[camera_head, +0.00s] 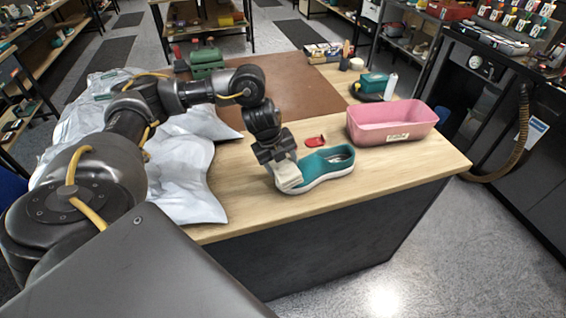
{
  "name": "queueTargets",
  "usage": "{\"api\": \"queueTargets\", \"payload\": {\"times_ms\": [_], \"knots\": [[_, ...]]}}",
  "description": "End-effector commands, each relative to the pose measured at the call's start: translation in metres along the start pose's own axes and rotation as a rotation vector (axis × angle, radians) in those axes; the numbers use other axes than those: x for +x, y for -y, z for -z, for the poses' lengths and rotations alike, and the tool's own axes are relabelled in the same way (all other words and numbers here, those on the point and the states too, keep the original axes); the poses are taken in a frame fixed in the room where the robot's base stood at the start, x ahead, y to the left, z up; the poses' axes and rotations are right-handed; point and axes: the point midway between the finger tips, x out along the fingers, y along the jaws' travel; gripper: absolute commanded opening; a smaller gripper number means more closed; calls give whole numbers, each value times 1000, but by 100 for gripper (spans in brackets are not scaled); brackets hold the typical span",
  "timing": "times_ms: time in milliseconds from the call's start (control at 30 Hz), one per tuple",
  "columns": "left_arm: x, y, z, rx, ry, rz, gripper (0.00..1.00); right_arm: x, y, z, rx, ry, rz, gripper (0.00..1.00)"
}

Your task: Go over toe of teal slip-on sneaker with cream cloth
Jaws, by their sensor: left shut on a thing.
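The teal slip-on sneaker (330,163) with a white sole lies on the wooden workbench (237,210), near its front edge. My left gripper (280,166) is above the left end of the sneaker, pointing down. It is shut on the cream cloth (287,177). The cloth is at the sneaker's left end and appears to touch it, but the exact contact is hard to tell. The cloth and gripper hide part of that end. The sneaker's opening faces up at its right half. My right gripper is not in view.
A pink bin (391,122) stands right of the sneaker, with a small red object (315,141) behind the shoe. Crumpled silver-white sheeting (190,165) covers the bench's left. A brown mat (297,88) lies behind.

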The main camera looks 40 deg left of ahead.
Motion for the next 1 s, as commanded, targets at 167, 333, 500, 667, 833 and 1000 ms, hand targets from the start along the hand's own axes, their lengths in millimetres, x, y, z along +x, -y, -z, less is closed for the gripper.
{"api": "queueTargets", "payload": {"times_ms": [167, 333, 500, 667, 833, 1000], "knots": [[2, 0, -18, -4, 2, 1, 43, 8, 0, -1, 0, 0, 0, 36], [2, 0, -29, -3, 2, 1, 43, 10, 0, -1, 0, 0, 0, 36], [1, 1, -32, 0, 1, 1, 43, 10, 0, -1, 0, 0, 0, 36], [1, 1, -31, -1, 0, 0, 43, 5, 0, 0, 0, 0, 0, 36], [1, 1, -27, 2, -1, 0, 43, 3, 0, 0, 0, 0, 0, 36], [0, 1, -11, 3, -3, -2, 43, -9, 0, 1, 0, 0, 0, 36]]}}
